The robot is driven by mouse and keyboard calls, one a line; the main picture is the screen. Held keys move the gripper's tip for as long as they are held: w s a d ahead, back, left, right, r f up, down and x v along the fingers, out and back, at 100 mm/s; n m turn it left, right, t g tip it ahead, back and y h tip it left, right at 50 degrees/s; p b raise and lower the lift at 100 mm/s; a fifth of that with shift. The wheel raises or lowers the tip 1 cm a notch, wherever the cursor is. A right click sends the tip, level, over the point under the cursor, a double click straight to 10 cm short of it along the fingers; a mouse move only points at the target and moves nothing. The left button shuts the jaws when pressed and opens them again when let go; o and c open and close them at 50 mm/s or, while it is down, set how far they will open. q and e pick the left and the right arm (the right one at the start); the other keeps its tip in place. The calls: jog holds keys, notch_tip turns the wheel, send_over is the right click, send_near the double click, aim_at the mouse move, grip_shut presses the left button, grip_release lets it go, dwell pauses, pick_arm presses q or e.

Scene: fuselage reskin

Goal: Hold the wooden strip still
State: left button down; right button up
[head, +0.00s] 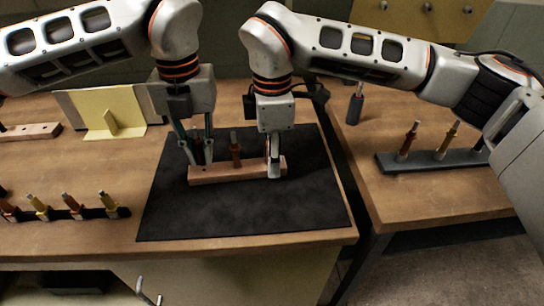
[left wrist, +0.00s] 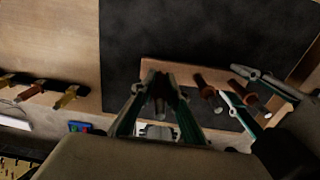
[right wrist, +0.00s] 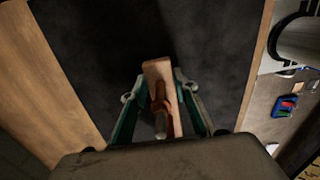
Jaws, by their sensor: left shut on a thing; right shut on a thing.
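The wooden strip (head: 215,174) lies on the black mat, with reddish-brown fasteners standing in it. It also shows in the left wrist view (left wrist: 150,68) and the right wrist view (right wrist: 157,68). My left gripper (head: 202,158) is shut on a fastener (left wrist: 160,90) near the strip's left end. A middle fastener (head: 235,151) stands free between my grippers. My right gripper (head: 274,172) is shut on the strip near its right end, with its fingers on either side of it. In the right wrist view a fastener (right wrist: 160,105) stands between those fingers, which partly hide the strip.
The black mat (head: 240,217) has clear room in front of the strip. Several fasteners stand in a dark rack (head: 82,213) at the left. A yellow bracket (head: 108,115) stands behind it. A grey rack (head: 425,160) with fasteners sits on the right table, across a gap.

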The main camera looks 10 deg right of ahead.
aim_at(194, 127)
pick_arm(q)
jog(key=shift+r, duration=0.2)
jog(key=shift+r, duration=1.35)
pick_arm(e)
jog(key=o, duration=1.2)
jog(key=shift+o, duration=0.2)
